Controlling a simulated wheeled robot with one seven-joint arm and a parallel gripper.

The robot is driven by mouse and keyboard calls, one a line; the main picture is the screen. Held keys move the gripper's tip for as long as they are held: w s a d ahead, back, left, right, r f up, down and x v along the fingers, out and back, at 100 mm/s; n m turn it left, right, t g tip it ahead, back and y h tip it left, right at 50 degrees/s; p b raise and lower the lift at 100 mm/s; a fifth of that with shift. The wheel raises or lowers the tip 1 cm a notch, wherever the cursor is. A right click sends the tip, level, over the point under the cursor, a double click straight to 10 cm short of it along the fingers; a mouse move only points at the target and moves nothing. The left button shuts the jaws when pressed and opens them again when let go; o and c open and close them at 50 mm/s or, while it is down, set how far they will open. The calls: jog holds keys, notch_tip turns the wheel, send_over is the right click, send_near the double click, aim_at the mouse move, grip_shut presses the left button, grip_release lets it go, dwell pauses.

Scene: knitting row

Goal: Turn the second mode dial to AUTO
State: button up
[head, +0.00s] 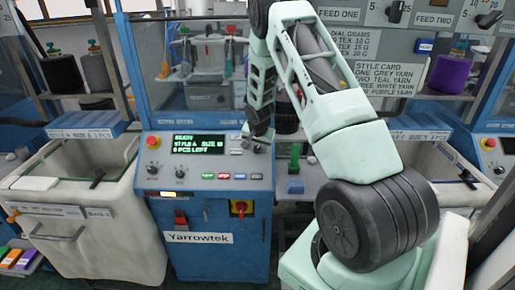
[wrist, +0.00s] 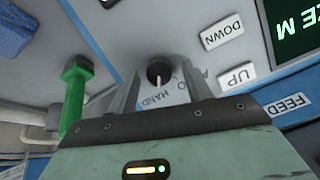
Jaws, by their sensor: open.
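A black dial (wrist: 158,72) with a white pointer line sits on the grey panel in the wrist view. Its pointer aims down in that picture, towards the HAND label (wrist: 153,103); a second label, partly hidden behind the right finger, cannot be read in full. My gripper (wrist: 158,82) is open, with one finger on each side of the dial. I cannot tell whether the fingers touch it. In the head view my gripper (head: 257,138) is at the right end of the blue console's panel (head: 210,171), and it hides the dial there.
DOWN (wrist: 222,31) and UP (wrist: 236,77) buttons and a display (wrist: 297,25) are close to the dial. A green handle (wrist: 75,98) stands on the other side. The console also has two black knobs (head: 181,172) and a red button (head: 153,141).

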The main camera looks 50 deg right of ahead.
jog(key=c, duration=1)
jog(key=shift+o, duration=0.2)
jog(key=shift+b, duration=0.3)
jog(key=shift+w+a+f+n+b, duration=0.1)
jog(key=shift+f+n+b, duration=0.1)
jog(key=shift+n+b, duration=0.7)
jog(key=n+g+h+b, duration=0.1)
jog(key=n+b, duration=0.1)
jog(key=n, duration=0.1)
jog(key=shift+a+n+b, duration=0.1)
jog(key=shift+n+b, duration=0.2)
jog(key=n+b, duration=0.2)
jog(key=n, duration=0.1)
jog(key=shift+h, duration=0.4)
jog(key=shift+a+n+h+b, duration=0.1)
jog(key=shift+n+h+b, duration=0.2)
jog(key=shift+n+b, duration=0.75)
jog(key=shift+r+n, duration=0.1)
jog(key=shift+n, duration=0.25)
